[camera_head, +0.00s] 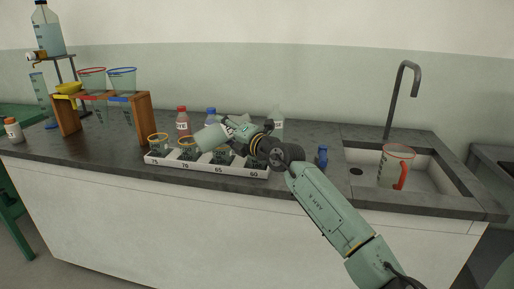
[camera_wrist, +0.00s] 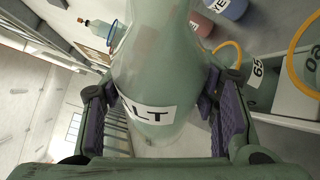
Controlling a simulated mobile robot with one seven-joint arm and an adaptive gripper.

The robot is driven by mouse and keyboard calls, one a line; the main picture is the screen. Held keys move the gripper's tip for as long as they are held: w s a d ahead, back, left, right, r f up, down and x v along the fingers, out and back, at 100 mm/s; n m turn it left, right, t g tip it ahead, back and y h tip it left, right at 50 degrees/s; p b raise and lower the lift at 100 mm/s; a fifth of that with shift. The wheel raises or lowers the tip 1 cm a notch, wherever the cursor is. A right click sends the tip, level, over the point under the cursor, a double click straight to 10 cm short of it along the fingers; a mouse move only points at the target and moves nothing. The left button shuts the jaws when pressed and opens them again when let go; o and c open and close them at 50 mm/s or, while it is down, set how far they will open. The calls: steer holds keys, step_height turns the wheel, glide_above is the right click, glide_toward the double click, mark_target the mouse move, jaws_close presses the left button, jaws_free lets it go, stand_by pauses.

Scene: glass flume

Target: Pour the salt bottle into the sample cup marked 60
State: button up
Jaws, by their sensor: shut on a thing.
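The salt bottle (camera_wrist: 160,65) is pale grey-green, and the letters LT show on its white label in the wrist view. My gripper (camera_wrist: 160,100) is shut around its body, a dark pad on each side. In the head view my gripper (camera_head: 238,142) is over the right part of the cup rack. The sample cup marked 60 (camera_wrist: 311,62) is at the right edge of the wrist view, beside the held bottle and apart from it. In the head view my gripper and arm largely hide that cup. I cannot tell whether anything is leaving the bottle.
The white rack (camera_head: 206,170) is marked 75, 70, 65 and 60. Red (camera_head: 182,122) and blue (camera_head: 211,116) bottles and a pale bottle (camera_head: 277,124) stand behind it. A wooden funnel stand (camera_head: 146,118) is left. A small blue bottle (camera_head: 322,157) and a sink jug (camera_head: 394,170) are right.

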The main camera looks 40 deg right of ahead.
steer(key=shift+a+f+m, duration=0.1)
steer(key=shift+m, duration=0.3)
stand_by(0.7)
steer(key=shift+s+d+f+m+t, duration=0.1)
steer(key=shift+d+m+t, duration=0.3)
steer(key=shift+m, duration=0.2)
stand_by(2.0)
